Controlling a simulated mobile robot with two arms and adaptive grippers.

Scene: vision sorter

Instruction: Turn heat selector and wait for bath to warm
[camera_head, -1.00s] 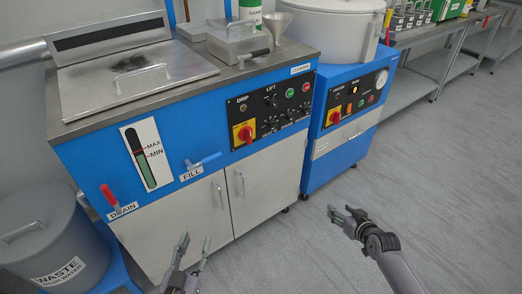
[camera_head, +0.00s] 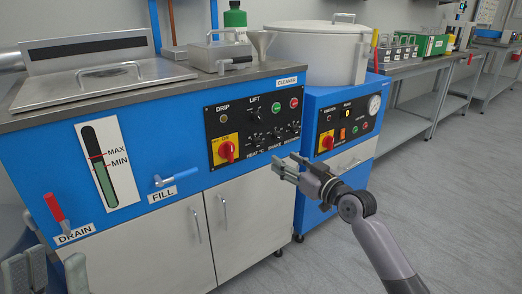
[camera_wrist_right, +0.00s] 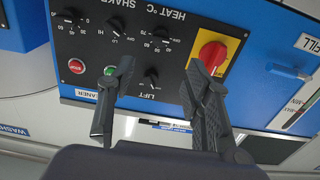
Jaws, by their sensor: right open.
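The blue cleaner's black control panel (camera_head: 238,117) faces me. Its heat selector (camera_head: 257,138) is a small black knob above the HEAT °C label; it also shows, upside down, in the right wrist view (camera_wrist_right: 161,32). The bath lid (camera_head: 120,82) is closed, hiding the inside. My right gripper (camera_head: 286,164) is open and empty, in front of the panel's lower right and apart from the knob. In the right wrist view its fingers (camera_wrist_right: 160,63) stand below the knob row in the picture. My left gripper (camera_head: 55,268) is at the lower left, fingers apart and empty.
A red-and-yellow main switch (camera_head: 226,150) sits left of the heat knob. Fill handle (camera_head: 175,181) and red drain handle (camera_head: 54,206) project from the front. The washer (camera_head: 330,100) stands at the right. Floor at the far right is clear.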

